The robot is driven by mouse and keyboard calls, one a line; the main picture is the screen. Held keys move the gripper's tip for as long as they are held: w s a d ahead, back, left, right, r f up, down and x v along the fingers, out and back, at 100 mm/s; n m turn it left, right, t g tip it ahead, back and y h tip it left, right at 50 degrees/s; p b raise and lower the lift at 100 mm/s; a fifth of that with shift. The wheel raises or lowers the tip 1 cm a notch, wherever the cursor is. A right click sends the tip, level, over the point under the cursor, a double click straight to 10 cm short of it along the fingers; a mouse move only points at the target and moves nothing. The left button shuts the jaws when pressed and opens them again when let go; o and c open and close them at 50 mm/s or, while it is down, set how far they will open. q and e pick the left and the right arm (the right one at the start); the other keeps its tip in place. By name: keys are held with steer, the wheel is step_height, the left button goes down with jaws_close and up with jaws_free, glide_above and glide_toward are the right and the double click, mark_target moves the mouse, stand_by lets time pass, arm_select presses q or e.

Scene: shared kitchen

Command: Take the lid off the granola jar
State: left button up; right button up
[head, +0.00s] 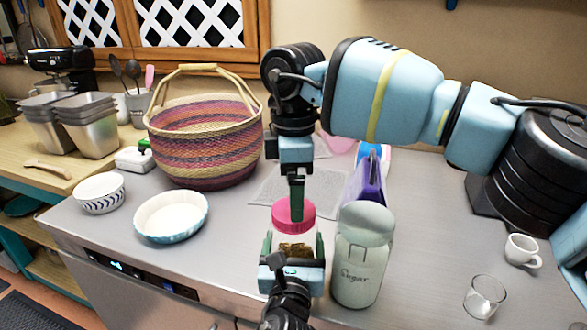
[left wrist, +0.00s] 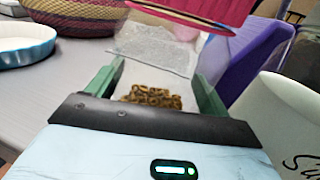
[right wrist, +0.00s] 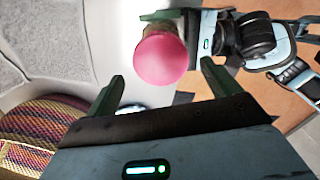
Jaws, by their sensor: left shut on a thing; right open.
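The granola jar (head: 292,240) is clear, with brown granola low inside, and stands upright on the grey counter. Its pink lid (head: 294,213) sits on top. My left gripper (head: 291,248) is shut around the jar's body, one green finger on each side; the granola also shows between the fingers in the left wrist view (left wrist: 150,97). My right gripper (head: 297,208) points down from above, open, directly over the lid.
A white sugar jar (head: 360,262) stands close to the right of the granola jar. A purple object (head: 367,182) is behind it. A blue pie dish (head: 171,217), a patterned bowl (head: 100,194) and a woven basket (head: 205,145) are left. A cup (head: 522,251) and a glass (head: 484,297) are right.

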mark_target(294, 244)
steer(key=shift+f, duration=1.9)
